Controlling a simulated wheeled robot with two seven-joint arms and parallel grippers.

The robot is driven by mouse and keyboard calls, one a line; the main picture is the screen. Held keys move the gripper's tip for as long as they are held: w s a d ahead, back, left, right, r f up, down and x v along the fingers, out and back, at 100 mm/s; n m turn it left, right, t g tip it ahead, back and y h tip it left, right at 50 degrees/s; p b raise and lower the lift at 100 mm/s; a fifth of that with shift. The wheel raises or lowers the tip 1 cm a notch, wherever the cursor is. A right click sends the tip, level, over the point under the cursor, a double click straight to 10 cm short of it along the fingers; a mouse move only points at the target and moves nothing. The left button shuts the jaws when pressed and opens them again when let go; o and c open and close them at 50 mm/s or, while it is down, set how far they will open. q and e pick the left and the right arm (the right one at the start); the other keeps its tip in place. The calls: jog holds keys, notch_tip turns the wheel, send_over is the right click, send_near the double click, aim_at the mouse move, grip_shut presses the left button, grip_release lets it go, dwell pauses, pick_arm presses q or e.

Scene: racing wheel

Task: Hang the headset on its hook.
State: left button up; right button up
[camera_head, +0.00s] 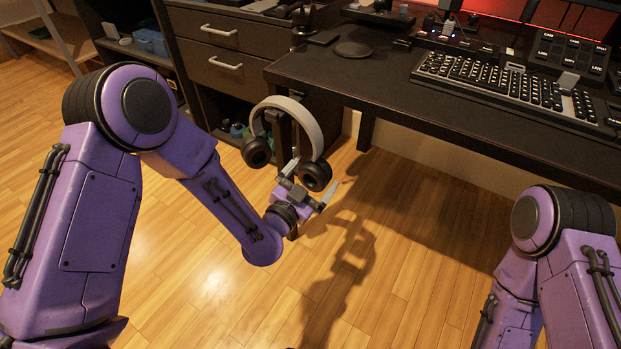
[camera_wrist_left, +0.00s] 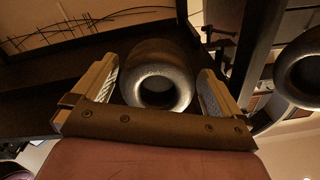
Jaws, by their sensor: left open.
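The headset (camera_head: 303,112) has a pale grey band and dark round ear cups. It is upright, band on top, in front of the desk's left end in the head view. The hook cannot be made out, so I cannot tell whether the band rests on it. My left gripper (camera_head: 312,184) is open just below the right-hand ear cup. In the left wrist view, one ear cup (camera_wrist_left: 158,78) shows between the spread fingers of the left gripper (camera_wrist_left: 160,90), with gaps beside it. The other ear cup (camera_wrist_left: 301,70) is at the right edge. My right gripper is out of view.
The black desk (camera_head: 375,78) carries a keyboard (camera_head: 500,85), a button panel (camera_head: 570,55) and a round dark pad (camera_head: 353,49). A drawer unit (camera_head: 222,50) stands behind the headset. The wooden floor (camera_head: 400,270) between my arms is clear.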

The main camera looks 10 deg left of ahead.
pick_arm(q)
jog(key=v, duration=1)
jog(key=shift+s+b, duration=0.25)
jog(key=shift+b, duration=0.05)
